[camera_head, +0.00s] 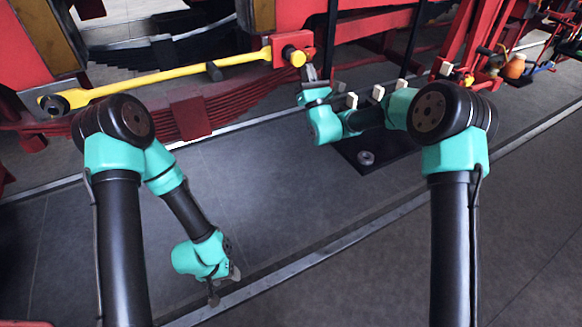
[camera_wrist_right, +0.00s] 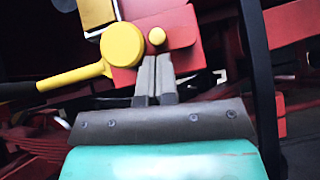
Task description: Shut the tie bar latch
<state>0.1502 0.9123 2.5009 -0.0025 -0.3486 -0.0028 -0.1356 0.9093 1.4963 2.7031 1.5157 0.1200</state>
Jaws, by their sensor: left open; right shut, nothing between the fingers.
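The yellow tie bar (camera_head: 170,75) runs across the red frame from the lower left to a red block (camera_head: 292,45) at its right end. I cannot tell for sure which part is the latch. My right gripper (camera_head: 308,58) is shut and empty, its fingertips (camera_wrist_right: 156,62) just below the knob; contact is unclear. My left gripper (camera_head: 224,291) is open and empty, low over the floor, far from the bar.
A dark mat (camera_head: 375,153) with a small round grey part (camera_head: 366,158) lies on the floor behind my right arm. Several pale blocks (camera_head: 378,92) show near that arm. An orange pot (camera_head: 515,66) stands at the far right. The grey floor (camera_head: 330,210) between my arms is clear.

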